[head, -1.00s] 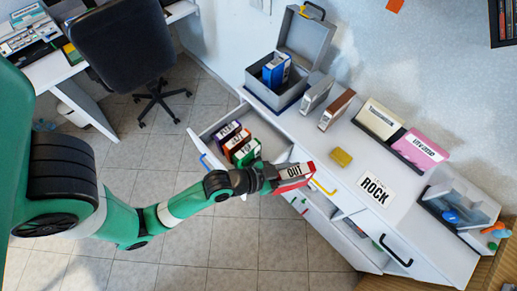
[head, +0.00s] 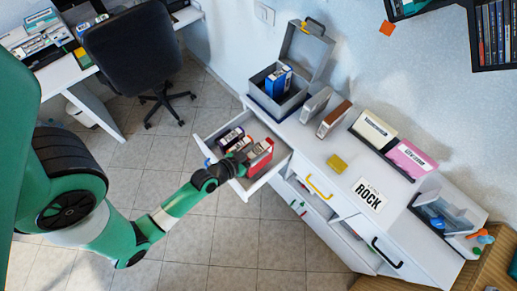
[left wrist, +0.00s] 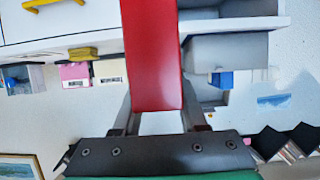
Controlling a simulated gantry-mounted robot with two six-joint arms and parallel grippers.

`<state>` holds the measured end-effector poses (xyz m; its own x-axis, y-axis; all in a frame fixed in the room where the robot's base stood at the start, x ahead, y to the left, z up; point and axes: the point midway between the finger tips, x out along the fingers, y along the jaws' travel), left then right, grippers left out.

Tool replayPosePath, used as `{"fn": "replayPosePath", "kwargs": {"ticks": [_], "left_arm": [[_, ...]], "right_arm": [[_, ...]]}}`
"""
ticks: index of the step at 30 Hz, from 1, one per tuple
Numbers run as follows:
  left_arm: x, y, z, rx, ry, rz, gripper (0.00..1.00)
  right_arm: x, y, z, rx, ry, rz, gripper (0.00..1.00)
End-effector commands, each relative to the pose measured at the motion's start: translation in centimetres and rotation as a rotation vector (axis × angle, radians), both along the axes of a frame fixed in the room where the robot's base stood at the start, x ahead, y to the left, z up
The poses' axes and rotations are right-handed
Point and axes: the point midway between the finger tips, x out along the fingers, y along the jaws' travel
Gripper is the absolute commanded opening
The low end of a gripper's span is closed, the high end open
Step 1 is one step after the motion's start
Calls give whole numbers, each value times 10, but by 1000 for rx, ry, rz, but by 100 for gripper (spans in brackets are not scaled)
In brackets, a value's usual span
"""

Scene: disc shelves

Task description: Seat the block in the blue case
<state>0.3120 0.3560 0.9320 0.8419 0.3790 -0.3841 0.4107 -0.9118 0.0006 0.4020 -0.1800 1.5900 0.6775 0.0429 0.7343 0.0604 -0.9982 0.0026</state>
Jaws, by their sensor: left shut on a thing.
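My left gripper (head: 236,165) is shut on a red block (head: 261,156) with a pale top label. It holds the block at the right part of the open drawer (head: 271,177), beside the row of blocks there; I cannot tell whether it touches the drawer floor. In the left wrist view the red block (left wrist: 152,55) stands between the fingers. The drawer has a blue handle (head: 207,162). My right gripper is not in view.
Inside the drawer are a dark block (head: 230,137) and others partly hidden by my gripper. On the cabinet top are a yellow block (head: 337,162), a ROCK sign (head: 369,195), cream (head: 375,129) and pink (head: 411,159) boxes, and a clear-sided bin (head: 437,212).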

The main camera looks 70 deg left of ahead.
Motion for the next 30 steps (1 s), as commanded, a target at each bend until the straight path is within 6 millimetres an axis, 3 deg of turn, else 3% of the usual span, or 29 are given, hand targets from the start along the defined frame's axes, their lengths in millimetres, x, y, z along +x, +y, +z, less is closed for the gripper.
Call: {"fn": "replayPosePath", "kwargs": {"ticks": [3,13,21,26,30], "left_arm": [[0,0,-24,1,-1,0,0],[1,0,-37,1,-2,-1,0],[0,0,-91,1,-2,-1,0],[1,0,-91,1,-2,-1,0],[1,0,-109,1,-1,-1,0]], "right_arm": [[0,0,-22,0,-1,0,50],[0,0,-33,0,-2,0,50],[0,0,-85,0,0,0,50],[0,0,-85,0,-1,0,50],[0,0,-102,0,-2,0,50]]}}
